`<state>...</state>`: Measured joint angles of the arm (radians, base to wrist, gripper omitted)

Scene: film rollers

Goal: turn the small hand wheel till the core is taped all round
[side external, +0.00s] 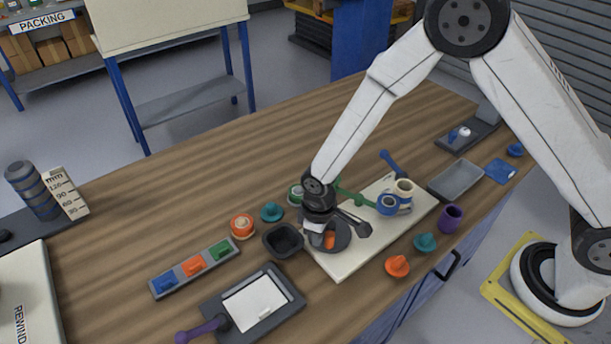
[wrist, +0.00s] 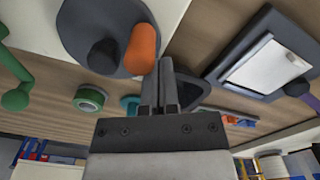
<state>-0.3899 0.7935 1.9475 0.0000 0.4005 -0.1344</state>
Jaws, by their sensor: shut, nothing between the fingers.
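The hand wheel is a dark grey disc (side external: 338,238) at the near left end of a cream board, with an orange knob (side external: 330,241). In the wrist view, the disc (wrist: 82,22) fills the top left, with a dark hub and the orange knob (wrist: 142,48) at its edge. My gripper (wrist: 166,64) is shut and empty, its fingertips right beside the knob; I cannot tell whether they touch. In the side view, my gripper (side external: 316,229) is over the wheel and hides part of it. A cream cylinder (side external: 403,188), probably the core, stands on the board beside a blue roll (side external: 387,205). Its taping is too small to judge.
A green arm (side external: 352,196) and a dark lever (side external: 355,224) stand close to my gripper. A black bin (side external: 283,241) is to the left. Orange (side external: 397,266) and teal (side external: 425,242) knobbed pieces lie in front. The wooden bench behind is mostly clear.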

